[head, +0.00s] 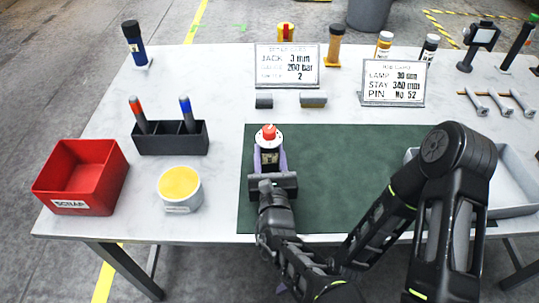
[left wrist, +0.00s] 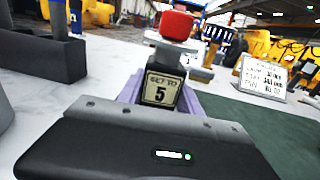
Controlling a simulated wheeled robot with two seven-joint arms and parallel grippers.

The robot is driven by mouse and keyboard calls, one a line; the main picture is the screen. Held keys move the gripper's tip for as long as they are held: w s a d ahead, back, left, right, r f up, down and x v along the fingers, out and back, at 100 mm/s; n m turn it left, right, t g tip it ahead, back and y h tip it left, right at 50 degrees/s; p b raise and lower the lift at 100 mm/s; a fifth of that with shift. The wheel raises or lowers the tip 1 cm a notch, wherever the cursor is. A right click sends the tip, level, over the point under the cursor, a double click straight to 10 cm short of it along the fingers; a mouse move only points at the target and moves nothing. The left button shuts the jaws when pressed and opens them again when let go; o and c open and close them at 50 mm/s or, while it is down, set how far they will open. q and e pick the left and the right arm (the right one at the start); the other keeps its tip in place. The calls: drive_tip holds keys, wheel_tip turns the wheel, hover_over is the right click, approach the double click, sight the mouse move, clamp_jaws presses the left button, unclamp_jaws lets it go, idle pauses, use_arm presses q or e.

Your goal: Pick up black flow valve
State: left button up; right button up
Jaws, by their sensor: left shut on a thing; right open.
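The black flow valve (head: 270,158) has a red knob, a pale disc under it and a label on its front. It is upright over the left part of the green mat (head: 340,170). In the left wrist view the valve (left wrist: 162,90) faces me, with "SET TO 5" on its label. My left gripper (head: 270,163) is shut on it, with lavender fingers on both sides. I cannot tell whether its base, which is hidden, touches the mat. Of my right gripper (head: 283,288) little more than a lavender tip shows at the bottom edge, away from the valve.
A black pen holder (head: 171,143), a yellow-topped tub (head: 180,190) and a red scrap bin (head: 81,178) stand left of the mat. Two signs (head: 288,66) (head: 393,82) stand behind it. My arm covers part of a grey tray (head: 515,180) at the right.

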use_arm(q)
clamp_jaws()
idle(0.3)
drive_tip(key=shift+r, duration=0.15)
